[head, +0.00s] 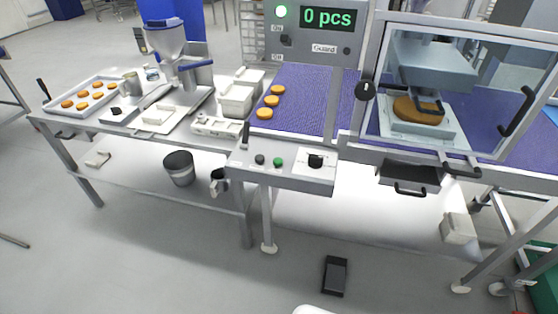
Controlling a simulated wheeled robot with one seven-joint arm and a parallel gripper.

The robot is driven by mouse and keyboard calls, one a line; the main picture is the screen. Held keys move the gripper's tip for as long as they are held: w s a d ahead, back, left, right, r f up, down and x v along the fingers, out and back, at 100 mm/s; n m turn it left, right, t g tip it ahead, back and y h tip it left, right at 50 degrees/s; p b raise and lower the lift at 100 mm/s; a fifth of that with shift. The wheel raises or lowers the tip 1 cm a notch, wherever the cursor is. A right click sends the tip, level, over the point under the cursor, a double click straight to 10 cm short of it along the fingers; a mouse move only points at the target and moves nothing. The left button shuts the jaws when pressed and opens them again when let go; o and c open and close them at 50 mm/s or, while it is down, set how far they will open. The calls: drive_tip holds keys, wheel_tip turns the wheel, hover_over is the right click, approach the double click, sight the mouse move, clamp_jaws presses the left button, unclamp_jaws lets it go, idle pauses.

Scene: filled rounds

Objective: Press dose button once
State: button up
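No button carries a label that I can read as dose. A grey control panel (285,172) at the front of the conveyor has a dark button (259,160), a green button (278,162) and a black rotary knob (315,161). A filling machine (168,45) with a hopper and blue handle stands on the left table. A small grey box with a black top piece (116,111) lies at its left; I cannot tell whether that piece is a button. A black foot pedal (335,275) lies on the floor. My gripper is not in view.
Three orange rounds (271,101) lie on the purple belt (300,90). A tray of rounds (85,105) is at the left. A clear guard (460,90) covers a press with one round. The front floor is mostly clear.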

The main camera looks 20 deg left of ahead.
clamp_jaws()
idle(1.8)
